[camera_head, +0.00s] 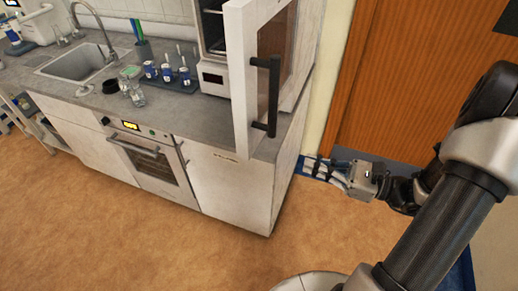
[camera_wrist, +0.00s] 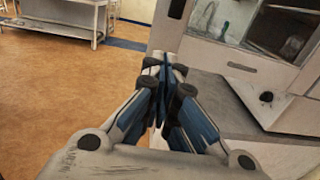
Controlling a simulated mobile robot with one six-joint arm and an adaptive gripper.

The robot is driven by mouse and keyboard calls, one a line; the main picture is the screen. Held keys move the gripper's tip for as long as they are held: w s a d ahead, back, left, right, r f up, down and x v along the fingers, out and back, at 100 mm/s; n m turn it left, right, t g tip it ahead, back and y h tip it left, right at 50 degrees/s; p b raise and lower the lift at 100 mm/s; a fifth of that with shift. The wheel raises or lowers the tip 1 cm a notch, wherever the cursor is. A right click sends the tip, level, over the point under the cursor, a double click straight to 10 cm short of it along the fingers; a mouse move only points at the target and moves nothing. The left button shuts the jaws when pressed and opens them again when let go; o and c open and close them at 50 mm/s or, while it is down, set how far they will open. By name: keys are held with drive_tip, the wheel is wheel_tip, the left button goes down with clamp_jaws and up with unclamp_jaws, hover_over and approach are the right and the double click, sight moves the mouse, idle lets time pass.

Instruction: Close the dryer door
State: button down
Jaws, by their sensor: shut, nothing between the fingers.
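The dryer (camera_head: 213,76) is a white box on the grey counter at the top middle of the head view. Its door (camera_head: 240,75) stands wide open towards me, with a white frame, a glass pane and a black bar handle (camera_head: 273,95). My gripper (camera_head: 310,166) is shut and empty, beyond the right end of the counter. In the head view it appears below and right of the handle, apart from the door. In the wrist view my gripper (camera_wrist: 165,68) has its fingers together, and a white framed unit with glass, apparently the dryer (camera_wrist: 255,65), fills the upper right.
The counter (camera_head: 95,88) carries a sink (camera_head: 80,62), glass beakers and a dark tray (camera_head: 183,84) with small blue-labelled bottles. An oven (camera_head: 150,160) is built in below. A wooden door (camera_head: 400,80) is behind my arm. The floor (camera_head: 120,235) in front is clear.

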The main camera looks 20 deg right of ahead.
sight(252, 145)
drive_tip(key=b+x, duration=0.2)
drive_tip(key=x, duration=1)
drive_tip(key=shift+w+a+f+b, duration=0.1)
drive_tip(key=shift+w+b, duration=0.25)
drive_tip(key=shift+w+a, duration=0.45)
drive_tip(key=shift+a, duration=0.05)
